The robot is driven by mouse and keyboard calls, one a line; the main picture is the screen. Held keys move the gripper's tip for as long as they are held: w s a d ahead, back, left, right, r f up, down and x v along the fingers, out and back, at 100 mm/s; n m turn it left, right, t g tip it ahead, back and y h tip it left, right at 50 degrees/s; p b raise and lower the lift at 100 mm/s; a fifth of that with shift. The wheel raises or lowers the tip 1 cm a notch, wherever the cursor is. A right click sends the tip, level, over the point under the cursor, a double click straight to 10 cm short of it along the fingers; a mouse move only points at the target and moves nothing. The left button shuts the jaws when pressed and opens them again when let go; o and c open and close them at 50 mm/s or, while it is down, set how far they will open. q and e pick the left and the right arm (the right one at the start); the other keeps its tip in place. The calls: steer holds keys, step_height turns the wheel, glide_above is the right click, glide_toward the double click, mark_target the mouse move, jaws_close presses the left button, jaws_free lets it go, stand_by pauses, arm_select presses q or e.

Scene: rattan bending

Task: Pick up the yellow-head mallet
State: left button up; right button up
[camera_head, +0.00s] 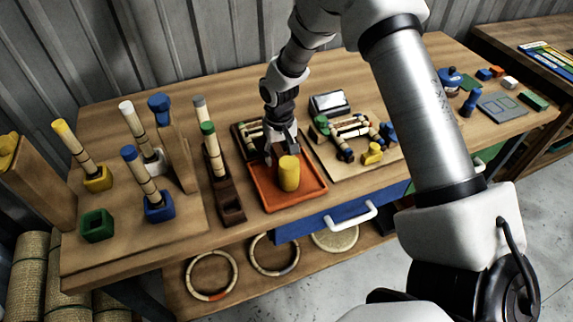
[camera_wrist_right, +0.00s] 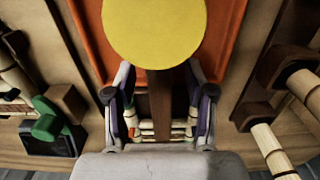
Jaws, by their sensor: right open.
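The mallet's yellow head (camera_head: 289,174) stands on the orange tray, and its round yellow face (camera_wrist_right: 155,30) fills the top middle of the right wrist view. Its brown handle (camera_wrist_right: 160,108) runs away from the head, between the two fingers of my right gripper (camera_wrist_right: 159,80). In the head view my right gripper (camera_head: 281,150) points down just behind the yellow head, over the tray. Its fingers are open, one on each side of the handle, with gaps to it. In the head view the handle is mostly hidden by the gripper and the head. My left gripper is not in view.
The orange tray (camera_head: 259,194) has a raised rim. A brown rack (camera_head: 229,203) with upright sticks stands left of it. A light board (camera_head: 336,166) with rattan pieces and a yellow block (camera_head: 372,153) lies to the right. Coloured sockets and posts crowd the left.

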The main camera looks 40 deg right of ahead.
steer(key=shift+s+r, duration=0.1)
steer(key=shift+s, duration=0.05)
steer(key=shift+c, duration=0.3)
steer(key=shift+s, duration=0.1)
jaws_close()
steer(key=shift+r, duration=0.1)
